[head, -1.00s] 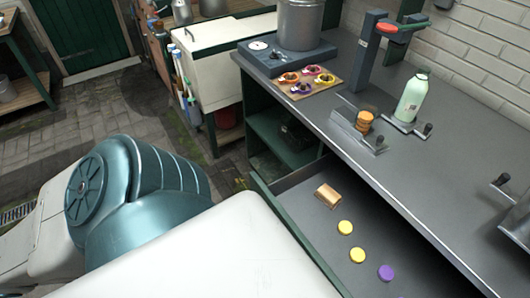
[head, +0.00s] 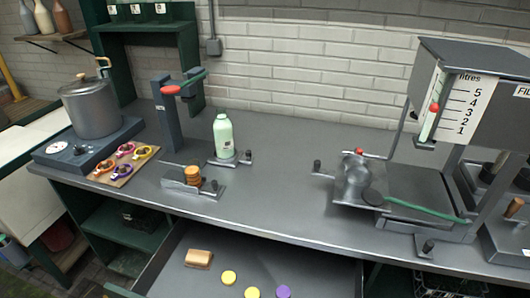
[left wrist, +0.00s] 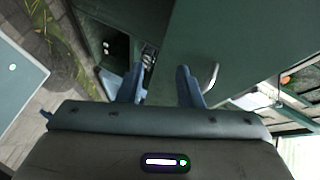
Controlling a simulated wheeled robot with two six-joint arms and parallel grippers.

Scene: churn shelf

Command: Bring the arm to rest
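My left gripper (left wrist: 160,88) shows in the left wrist view with its two blue-grey fingers apart and nothing between them. A dark green panel (left wrist: 240,50) with a pale curved handle (left wrist: 210,77) lies beyond the fingers; I cannot tell the distance. Neither gripper shows in the head view, and my right gripper is in no frame.
In the head view a grey worktop (head: 270,200) holds a pot (head: 92,108), a green bottle (head: 223,136), a clamp with orange discs (head: 193,177) and a litre-scale machine (head: 455,100). An open drawer (head: 320,275) below holds yellow discs (head: 229,278), a purple disc (head: 283,292) and a tan block (head: 199,258).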

